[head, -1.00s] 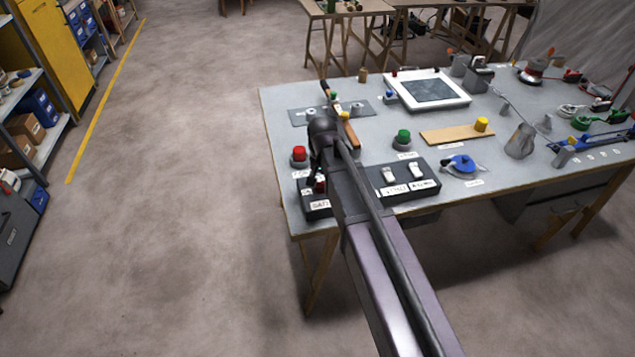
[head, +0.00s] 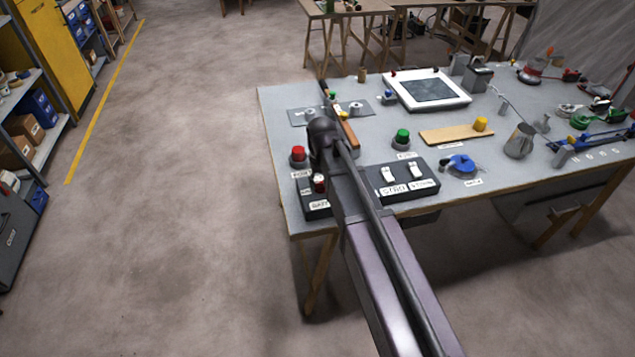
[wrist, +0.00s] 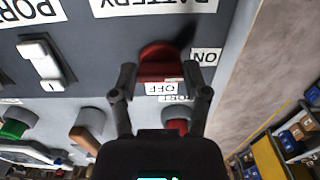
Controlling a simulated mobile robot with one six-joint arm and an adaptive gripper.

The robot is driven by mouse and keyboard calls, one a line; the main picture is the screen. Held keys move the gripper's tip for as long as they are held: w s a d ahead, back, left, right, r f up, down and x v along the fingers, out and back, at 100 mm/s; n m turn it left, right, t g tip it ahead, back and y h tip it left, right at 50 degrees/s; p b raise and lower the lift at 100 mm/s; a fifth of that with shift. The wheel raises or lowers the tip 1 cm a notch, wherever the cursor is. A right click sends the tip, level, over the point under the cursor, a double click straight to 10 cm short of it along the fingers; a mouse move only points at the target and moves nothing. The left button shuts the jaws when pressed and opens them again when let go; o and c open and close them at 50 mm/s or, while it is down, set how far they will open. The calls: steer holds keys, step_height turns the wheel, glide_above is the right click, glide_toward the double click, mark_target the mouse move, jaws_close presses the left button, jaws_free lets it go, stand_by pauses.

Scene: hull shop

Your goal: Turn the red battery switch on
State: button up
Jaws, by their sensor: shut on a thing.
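The red battery switch (wrist: 160,60) sits on a dark panel under a BATTERY label (wrist: 150,4), which reads upside down in the wrist view. An OFF label (wrist: 161,88) lies on the gripper side of the switch, and an ON label (wrist: 206,57) lies to its right. My gripper (wrist: 160,78) is shut on the switch, one finger on each side of it. I cannot tell clearly which label the switch points to. In the head view the red switch (head: 319,183) shows at the panel's left end, beside my arm, which hides most of my gripper.
On the same panel (head: 430,165) two white rocker switches (head: 388,174) stand right of my arm. A red button (head: 298,154) and a green button (head: 402,137) stand behind it. A blue valve (head: 461,163) is to the right. Floor left of the table is clear.

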steer(key=shift+w, duration=0.1)
steer(key=o, duration=1.2)
steer(key=shift+c, duration=0.2)
